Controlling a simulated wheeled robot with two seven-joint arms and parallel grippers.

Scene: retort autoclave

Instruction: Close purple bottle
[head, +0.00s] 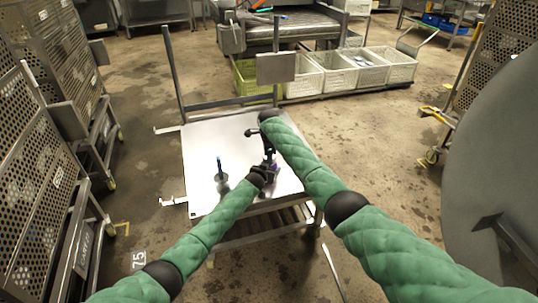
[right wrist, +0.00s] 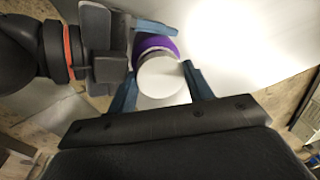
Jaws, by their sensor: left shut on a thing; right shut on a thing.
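The purple bottle (head: 274,168) stands near the front right of the metal table, mostly hidden by my grippers. In the right wrist view its purple body (right wrist: 157,44) shows behind a round white cap (right wrist: 162,79). My left gripper (head: 267,171) is shut on the bottle from the side; its blue finger also shows in the right wrist view (right wrist: 153,27). My right gripper (right wrist: 160,88) is above, with its blue fingers shut on the white cap. The cap is in line with the bottle's top; I cannot tell whether it is fully seated.
A thin dark-blue upright object (head: 220,168) stands on the metal table (head: 205,145) left of my grippers. The table's left and back parts are clear. Perforated racks (head: 40,165) stand at the left, and crates (head: 335,75) line the floor behind.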

